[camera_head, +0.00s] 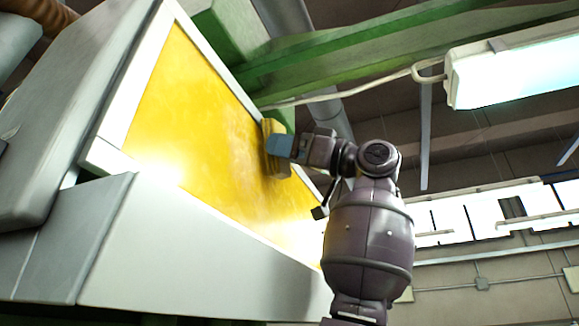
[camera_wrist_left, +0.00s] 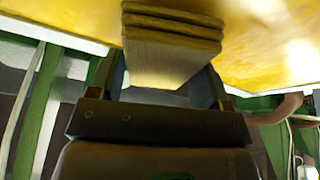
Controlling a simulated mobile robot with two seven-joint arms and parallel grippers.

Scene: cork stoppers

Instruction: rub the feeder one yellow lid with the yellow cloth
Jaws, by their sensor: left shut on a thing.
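The yellow lid (camera_head: 190,110) is a large, glossy, tilted panel with a pale frame in the head view. It also fills the top of the left wrist view (camera_wrist_left: 275,45). My left gripper (camera_head: 282,147) is at the lid's right edge, shut on the folded yellow cloth (camera_head: 279,169). In the left wrist view the cloth (camera_wrist_left: 170,62) shows as a thick, layered pad between the fingers, its far end up at the lid's surface. It looks to be against the lid, but the exact contact is hidden. My right gripper is not in view.
A grey-white housing (camera_head: 190,245) runs below the lid, and a grey body (camera_head: 70,100) stands left of it. Green beams (camera_head: 400,60) pass behind. A bright lamp (camera_head: 515,72) hangs at upper right. The space right of my left arm looks open.

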